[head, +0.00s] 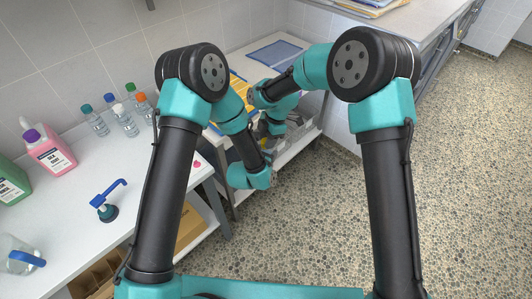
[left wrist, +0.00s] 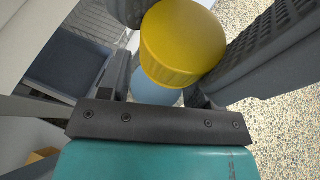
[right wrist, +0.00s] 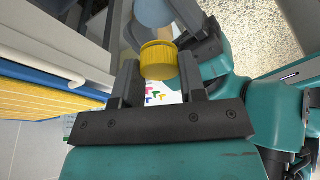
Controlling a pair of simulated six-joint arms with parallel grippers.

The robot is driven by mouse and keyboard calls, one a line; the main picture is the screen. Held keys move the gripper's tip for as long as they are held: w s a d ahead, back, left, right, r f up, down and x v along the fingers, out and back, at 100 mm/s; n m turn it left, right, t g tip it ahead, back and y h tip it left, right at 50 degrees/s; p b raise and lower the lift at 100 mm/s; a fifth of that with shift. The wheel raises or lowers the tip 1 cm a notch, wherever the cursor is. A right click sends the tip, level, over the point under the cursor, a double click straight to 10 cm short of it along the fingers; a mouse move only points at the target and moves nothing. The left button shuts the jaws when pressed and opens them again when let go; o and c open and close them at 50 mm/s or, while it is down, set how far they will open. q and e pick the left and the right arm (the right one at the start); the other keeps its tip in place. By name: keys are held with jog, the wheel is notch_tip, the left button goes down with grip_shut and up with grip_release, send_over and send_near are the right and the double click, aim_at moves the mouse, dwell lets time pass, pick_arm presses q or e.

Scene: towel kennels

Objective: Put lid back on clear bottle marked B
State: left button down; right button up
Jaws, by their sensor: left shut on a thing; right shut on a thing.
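A yellow ribbed lid (right wrist: 158,62) sits between the fingers of my right gripper (right wrist: 158,82), which is shut on it. The lid looms large in the left wrist view (left wrist: 182,42). A pale bluish, see-through bottle (left wrist: 152,90) shows past the lid, between the jaws of my left gripper (left wrist: 160,98), which is shut on it. The bottle also shows beyond the lid in the right wrist view (right wrist: 154,12). Lid and bottle are close and roughly in line; I cannot tell whether the lid is seated. No letter B shows. In the head view my arms mostly hide both grippers.
Several clear bottles (head: 124,120) with coloured lids stand on the white counter (head: 150,215) at left. A pink jug (head: 48,151), a green jug (head: 10,182), a blue pump (head: 107,206) and a clear pitcher (head: 18,255) are there too. Open pebbled floor (head: 300,220) lies right.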

jog(key=o, duration=0.9)
jog(key=shift+r, duration=2.25)
jog(key=shift+o, duration=0.4)
jog(key=shift+o, duration=0.3)
jog(key=shift+r, duration=0.1)
jog(key=d+v, duration=0.1)
jog(key=v, duration=0.6)
jog(key=shift+w, duration=0.4)
